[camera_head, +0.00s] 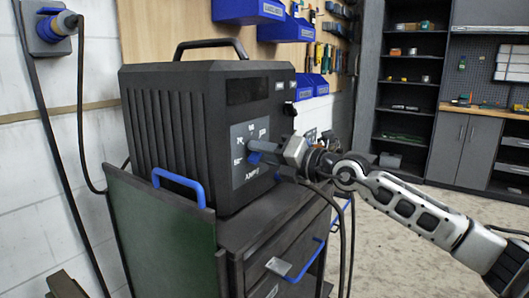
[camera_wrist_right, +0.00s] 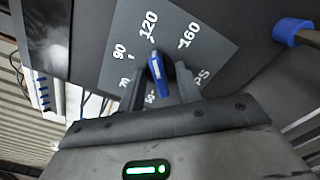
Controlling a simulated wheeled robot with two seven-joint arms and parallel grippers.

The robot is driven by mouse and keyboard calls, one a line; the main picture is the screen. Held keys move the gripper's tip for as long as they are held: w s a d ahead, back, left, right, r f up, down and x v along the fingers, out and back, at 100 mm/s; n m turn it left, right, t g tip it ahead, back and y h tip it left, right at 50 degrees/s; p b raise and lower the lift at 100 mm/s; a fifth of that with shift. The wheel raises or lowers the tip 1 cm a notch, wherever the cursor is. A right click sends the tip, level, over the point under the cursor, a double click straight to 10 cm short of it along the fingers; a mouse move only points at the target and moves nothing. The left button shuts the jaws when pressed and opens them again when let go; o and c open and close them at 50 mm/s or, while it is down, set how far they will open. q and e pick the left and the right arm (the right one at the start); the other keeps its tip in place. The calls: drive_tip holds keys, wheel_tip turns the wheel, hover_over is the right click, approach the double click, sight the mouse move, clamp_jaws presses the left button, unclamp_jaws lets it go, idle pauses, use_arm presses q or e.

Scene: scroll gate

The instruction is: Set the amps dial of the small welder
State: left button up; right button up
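The small welder (camera_head: 155,110) is a black ribbed box with a top handle, standing on a cart. Its grey dial panel (camera_head: 241,137) faces right, with white numbers and AMPS lettering. My right gripper (camera_head: 262,154) is at this panel and hides part of it. In the right wrist view, the blue amps dial (camera_wrist_right: 157,67) has a pale pointer line and points roughly toward 120. The fingers of my right gripper (camera_wrist_right: 160,92) stand on either side of the dial, with gaps visible, so the gripper looks open around it. My left gripper is out of view.
The dark cart (camera_head: 280,225) has drawers and a blue handle (camera_head: 180,184). A blue-collared part (camera_wrist_right: 290,32) sticks out beside the panel in the wrist view. Cables hang by the wall and in front of the cart. Shelves (camera_head: 405,85) stand behind; the floor at right is clear.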

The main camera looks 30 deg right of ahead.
clamp_jaws()
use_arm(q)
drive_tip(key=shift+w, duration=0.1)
use_arm(e)
drive_tip(key=shift+n, duration=0.4)
drive_tip(key=n+b, duration=0.1)
drive_tip(key=n, duration=0.2)
drive_tip(key=shift+f+n+b, duration=0.1)
drive_tip(key=shift+n+b, duration=0.2)
drive_tip(key=shift+b, duration=0.05)
drive_tip(key=shift+n+b, duration=0.65)
drive_tip(key=shift+n, duration=0.55)
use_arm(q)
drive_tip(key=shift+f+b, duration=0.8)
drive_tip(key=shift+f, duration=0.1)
use_arm(e)
drive_tip(key=n, duration=0.3)
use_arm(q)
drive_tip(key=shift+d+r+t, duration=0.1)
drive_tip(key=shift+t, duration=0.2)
